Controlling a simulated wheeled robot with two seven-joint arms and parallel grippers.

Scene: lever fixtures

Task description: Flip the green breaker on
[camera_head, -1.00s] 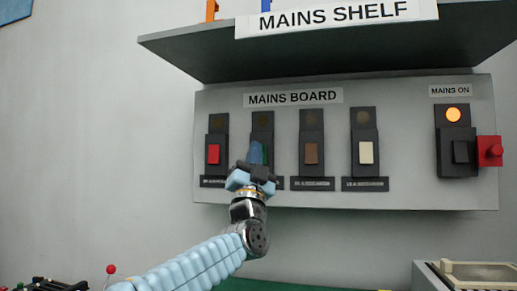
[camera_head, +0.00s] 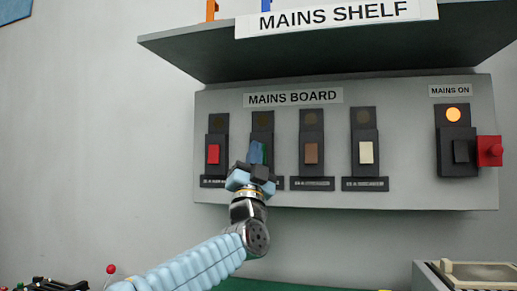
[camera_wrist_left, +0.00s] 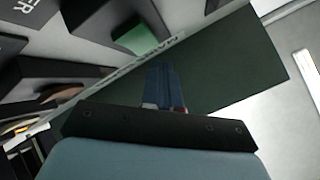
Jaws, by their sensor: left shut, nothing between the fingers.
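The green breaker (camera_head: 265,150) is the second from the left on the grey mains board (camera_head: 230,110). The lamp (camera_head: 263,118) above it is dark. My left gripper (camera_head: 256,150) is in front of the green breaker and hides much of it and part of its label. Its blue fingers are shut and empty. In the left wrist view the green rocker (camera_wrist_left: 138,38) stands out from its dark housing, up and left of the shut fingertips (camera_wrist_left: 162,72). A gap shows between them in that view, but I cannot tell contact for sure. My right gripper is not in view.
A red breaker (camera_head: 213,153) is to the left; brown (camera_head: 311,153) and white (camera_head: 366,152) ones are to the right. A black main switch (camera_head: 461,151) with a red side knob (camera_head: 489,151) sits under a lit lamp (camera_head: 453,114). The mains shelf (camera_head: 190,50) overhangs the board.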

